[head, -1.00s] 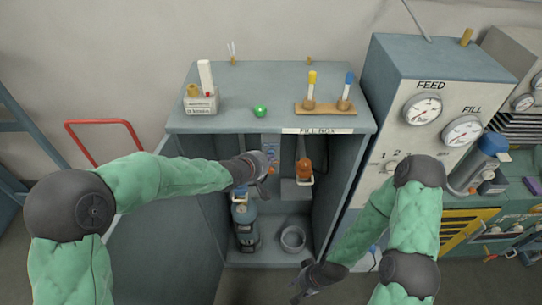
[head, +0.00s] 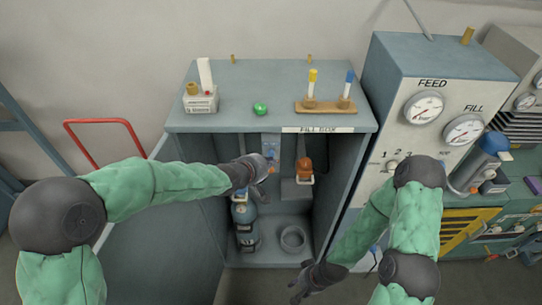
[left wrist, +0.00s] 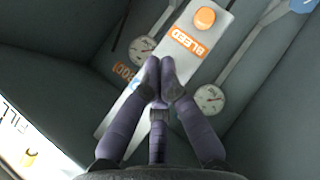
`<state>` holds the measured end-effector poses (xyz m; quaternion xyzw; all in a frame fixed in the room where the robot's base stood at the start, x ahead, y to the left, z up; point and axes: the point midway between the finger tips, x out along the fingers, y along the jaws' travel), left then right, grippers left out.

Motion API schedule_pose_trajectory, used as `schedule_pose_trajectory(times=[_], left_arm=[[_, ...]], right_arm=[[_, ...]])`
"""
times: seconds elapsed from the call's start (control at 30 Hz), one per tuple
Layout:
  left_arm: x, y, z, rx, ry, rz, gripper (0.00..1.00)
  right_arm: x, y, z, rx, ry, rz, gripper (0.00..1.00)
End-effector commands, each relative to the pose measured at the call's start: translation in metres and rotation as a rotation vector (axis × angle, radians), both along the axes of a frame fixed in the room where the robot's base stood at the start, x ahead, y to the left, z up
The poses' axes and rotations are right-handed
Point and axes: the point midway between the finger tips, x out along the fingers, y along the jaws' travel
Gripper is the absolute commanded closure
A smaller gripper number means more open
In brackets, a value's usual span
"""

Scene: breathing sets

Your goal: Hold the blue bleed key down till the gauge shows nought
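In the left wrist view, a pale panel strip (left wrist: 220,42) carries an orange BLEED label (left wrist: 188,41) and a round orange button (left wrist: 205,18). My left gripper (left wrist: 160,66) has its fingertips together over the strip, just below the label. A sliver of blue shows beside the fingers; I cannot tell whether it is the blue key or whether they touch it. Two small gauges, one left (left wrist: 142,47) and one right (left wrist: 210,97), flank the strip; their readings are too small to tell. In the head view my left gripper (head: 264,168) is inside the cabinet. My right gripper (head: 303,284) hangs low, its fingers unclear.
The open cabinet (head: 180,120) holds a blue bottle (head: 246,225), a grey ring (head: 292,238) and an orange-topped fitting (head: 305,165). A green ball (head: 260,109) and a tube rack (head: 326,107) stand on top. A gauge console (head: 385,110) stands right.

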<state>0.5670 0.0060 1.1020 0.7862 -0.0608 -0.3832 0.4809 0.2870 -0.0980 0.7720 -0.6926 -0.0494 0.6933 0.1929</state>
Motion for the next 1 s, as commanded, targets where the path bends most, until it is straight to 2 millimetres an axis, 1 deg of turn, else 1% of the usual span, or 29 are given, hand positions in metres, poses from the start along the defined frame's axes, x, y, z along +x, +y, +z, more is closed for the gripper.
schedule_pose_trajectory(times=[0.37,0.43,0.7,1.0], left_arm=[[-0.004,0.0,-0.001,0.001,0.002,-0.001,1.0],[-0.007,0.0,-0.001,0.001,0.001,-0.002,1.0],[-0.03,-0.001,-0.002,0.002,0.001,-0.002,1.0],[-0.051,0.0,-0.001,0.001,0.002,-0.001,1.0]], right_arm=[[0.0,0.0,-0.001,0.0,0.0,0.0,0.6],[0.0,0.0,-0.003,0.0,0.0,0.0,0.6],[0.0,0.0,-0.012,0.0,0.0,0.0,0.6],[0.0,0.0,-0.015,0.0,0.0,0.0,0.6]])
